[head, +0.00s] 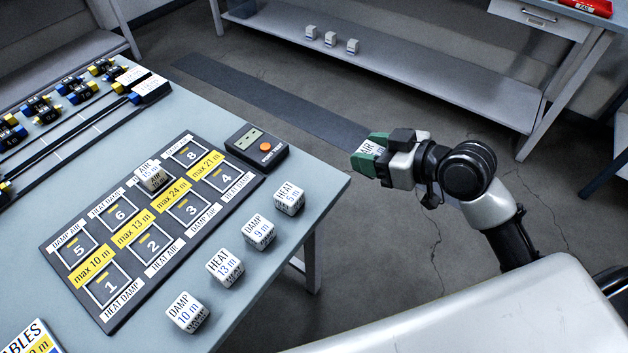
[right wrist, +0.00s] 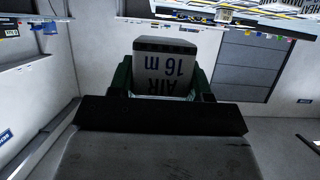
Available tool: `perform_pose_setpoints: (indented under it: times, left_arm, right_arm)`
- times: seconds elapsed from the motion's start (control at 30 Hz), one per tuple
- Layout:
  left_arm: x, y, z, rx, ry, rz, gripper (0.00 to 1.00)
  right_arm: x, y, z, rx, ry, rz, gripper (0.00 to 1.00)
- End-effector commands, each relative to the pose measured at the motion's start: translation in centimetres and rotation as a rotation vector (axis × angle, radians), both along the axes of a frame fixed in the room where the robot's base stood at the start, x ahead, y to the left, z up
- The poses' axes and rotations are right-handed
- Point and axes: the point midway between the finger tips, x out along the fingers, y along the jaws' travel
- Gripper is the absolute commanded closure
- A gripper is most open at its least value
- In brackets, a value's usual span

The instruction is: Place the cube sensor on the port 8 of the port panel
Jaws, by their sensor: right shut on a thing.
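My right gripper (head: 376,155) is shut on a white cube sensor (head: 367,149), out past the table's right corner and over the floor. In the right wrist view the cube (right wrist: 165,68) sits between the green fingers and reads "AIR 16 m". The dark port panel (head: 124,292) lies on the table. Port 8 (head: 190,155) is the empty square at its far end, left of my gripper. Another AIR cube (head: 155,179) sits on the port beside it and hides that port's number. My left gripper is not in view.
Several cubes, such as HEAT 5 m (head: 289,198) and DAMP 10 m (head: 188,312), stand along the table's near right edge. Racks with blue and yellow parts (head: 40,106) are at the far left.

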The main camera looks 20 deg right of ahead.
Motion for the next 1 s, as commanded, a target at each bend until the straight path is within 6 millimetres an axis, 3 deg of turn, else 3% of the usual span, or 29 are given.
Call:
perform_pose_setpoints:
  times: [0.57,1.0]
  left_arm:
    - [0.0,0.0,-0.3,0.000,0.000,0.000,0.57]
    - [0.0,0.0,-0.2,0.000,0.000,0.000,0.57]
  right_arm:
    - [0.6,0.1,0.2,0.005,-0.002,0.035,0.79]
    - [6.9,6.3,-5.0,0.009,0.000,0.035,0.79]
